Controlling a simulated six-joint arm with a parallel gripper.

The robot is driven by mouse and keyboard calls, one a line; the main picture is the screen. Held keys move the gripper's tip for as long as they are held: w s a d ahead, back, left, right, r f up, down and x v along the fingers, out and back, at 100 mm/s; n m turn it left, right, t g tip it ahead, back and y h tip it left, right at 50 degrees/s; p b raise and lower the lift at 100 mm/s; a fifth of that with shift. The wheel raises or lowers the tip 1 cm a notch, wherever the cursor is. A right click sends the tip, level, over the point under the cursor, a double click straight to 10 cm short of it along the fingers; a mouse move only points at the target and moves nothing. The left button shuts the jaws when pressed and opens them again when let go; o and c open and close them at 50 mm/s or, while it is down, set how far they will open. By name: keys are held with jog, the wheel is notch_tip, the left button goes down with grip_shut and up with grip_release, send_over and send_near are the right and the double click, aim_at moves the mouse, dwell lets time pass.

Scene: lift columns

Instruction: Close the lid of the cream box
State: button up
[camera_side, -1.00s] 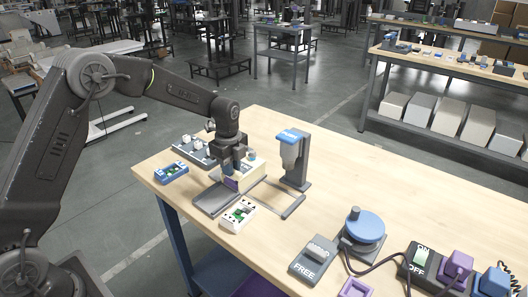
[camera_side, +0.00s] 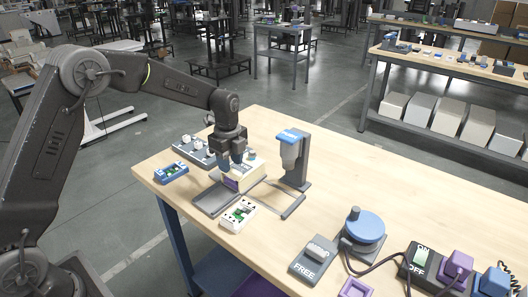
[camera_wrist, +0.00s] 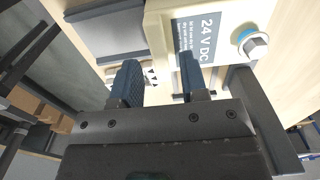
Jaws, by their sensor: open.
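The cream box (camera_side: 252,174) stands on the wooden table in the side view, partly hidden behind my gripper (camera_side: 231,167). In the wrist view the cream box (camera_wrist: 168,22) carries a grey "24 V DC" label and a knob with a blue ring. I cannot tell the lid apart clearly from the box. My gripper (camera_wrist: 160,78) points down, its two dark blue fingers apart with nothing seen held between them. The fingers are close at the box's near left side; whether they touch it is unclear. A purple patch shows low beside the fingers.
A grey tray (camera_side: 213,203) lies just left of the box. A white block with green (camera_side: 238,215) sits in front, a blue holder (camera_side: 171,173) at left. A grey stand with a blue top (camera_side: 304,160) rises at right. The table's front middle is partly clear.

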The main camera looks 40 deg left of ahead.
jog(key=shift+r, duration=2.05)
jog(key=shift+s+r, duration=0.1)
jog(key=shift+r, duration=0.05)
jog(key=s+d+r+n+t, duration=0.3)
jog(key=s+r+n, duration=0.5)
jog(key=s+r, duration=0.45)
jog(key=s+d+f+n+t, duration=0.1)
jog(key=s+d+n+t, duration=0.1)
jog(key=s+n, duration=0.8)
jog(key=s, duration=0.6)
jog(key=shift+s+d+f+t, duration=0.2)
jog(key=shift+s+t, duration=0.1)
jog(key=shift+s, duration=0.1)
